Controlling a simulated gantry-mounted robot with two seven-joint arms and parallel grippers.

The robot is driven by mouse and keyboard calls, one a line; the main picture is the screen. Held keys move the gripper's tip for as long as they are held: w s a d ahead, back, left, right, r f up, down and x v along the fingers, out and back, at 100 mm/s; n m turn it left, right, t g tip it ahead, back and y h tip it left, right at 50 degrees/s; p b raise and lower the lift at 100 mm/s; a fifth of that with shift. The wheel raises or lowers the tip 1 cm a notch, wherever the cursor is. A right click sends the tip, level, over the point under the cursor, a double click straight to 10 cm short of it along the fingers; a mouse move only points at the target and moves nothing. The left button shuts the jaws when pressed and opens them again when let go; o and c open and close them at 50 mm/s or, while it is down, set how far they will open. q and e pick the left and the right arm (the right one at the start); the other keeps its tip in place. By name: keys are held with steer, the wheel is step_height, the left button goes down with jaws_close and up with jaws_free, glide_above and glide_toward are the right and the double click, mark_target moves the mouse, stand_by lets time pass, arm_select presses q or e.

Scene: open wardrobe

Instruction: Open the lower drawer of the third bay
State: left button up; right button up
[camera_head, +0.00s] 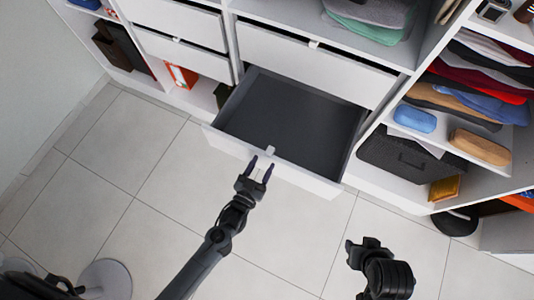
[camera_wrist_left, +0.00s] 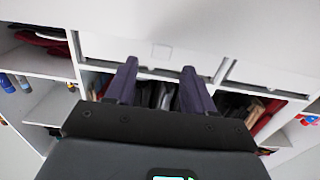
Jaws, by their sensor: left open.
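The lower drawer (camera_head: 290,112) of the third bay is pulled well out in the head view. Its dark grey inside looks empty, and its white front has a small pale handle (camera_head: 270,150) at the top edge. My left gripper (camera_head: 262,165) is at the outside of that front, just below the handle in the picture. Its two fingers are apart with nothing between them; whether one touches the front I cannot tell. The fingers also show spread in the left wrist view (camera_wrist_left: 160,78). My right gripper (camera_head: 362,246) is low at the right, away from the drawer, its jaws unclear.
A closed upper drawer (camera_head: 310,64) sits above the open one. Right of it, shelves hold folded clothes, a blue case (camera_head: 414,118), a tan case (camera_head: 480,147) and a dark basket (camera_head: 405,158).

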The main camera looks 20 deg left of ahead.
arm_select(q)
steer(key=shift+s+a, duration=0.2)
steer(key=shift+s, duration=1.05)
